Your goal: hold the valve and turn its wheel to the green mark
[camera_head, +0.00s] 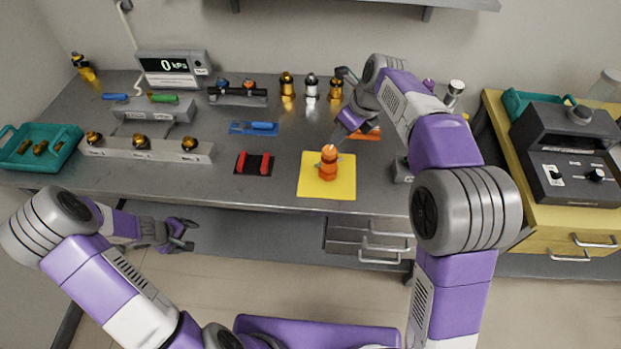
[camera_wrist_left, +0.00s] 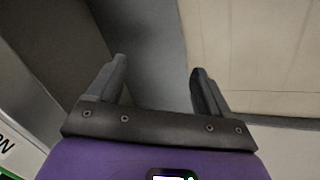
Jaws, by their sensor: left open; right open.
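The orange valve (camera_head: 328,163) stands upright on a yellow mat (camera_head: 342,187) near the front edge of the bench. Its wheel and any green mark are too small to make out.
A red holder (camera_head: 254,163) and a blue tool (camera_head: 262,126) lie left of the mat. A long grey block (camera_head: 170,151) with several brass fittings is further left. Brass and silver parts (camera_head: 311,86) stand behind. Drawers (camera_head: 365,238) hang under the bench.

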